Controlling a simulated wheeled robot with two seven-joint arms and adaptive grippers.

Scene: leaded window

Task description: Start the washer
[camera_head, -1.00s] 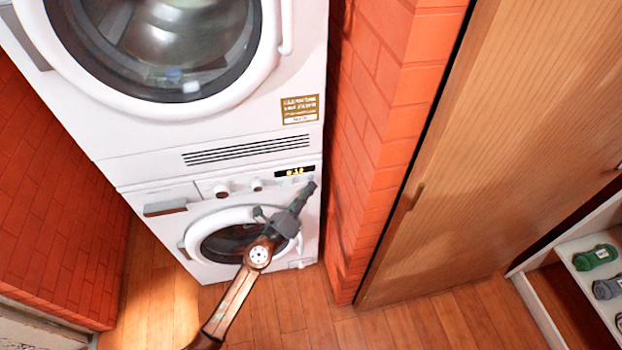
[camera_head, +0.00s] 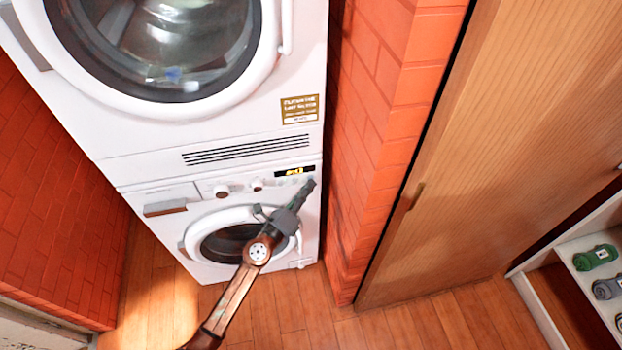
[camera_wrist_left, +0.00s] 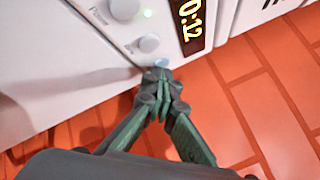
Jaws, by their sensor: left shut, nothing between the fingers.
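The washer (camera_head: 165,228) is the lower white machine of a stack, with its round door closed. Its panel has two knobs, one of them the right knob (camera_head: 256,184), and a lit display (camera_head: 294,171). In the left wrist view the display (camera_wrist_left: 190,20) reads about 0:12, its top cut off. A small round bluish button (camera_wrist_left: 161,63) sits below the display there. My left gripper (camera_head: 310,183) is shut and empty, its tips at the panel's right end. In the left wrist view its fingertips (camera_wrist_left: 160,75) are right at the button, seemingly touching it. My right gripper is not in view.
A second white front-loading machine (camera_head: 225,135) stands on top of the washer. A brick wall (camera_head: 375,150) rises close on the right, beside a wooden door (camera_head: 470,180). Wooden floor lies in front.

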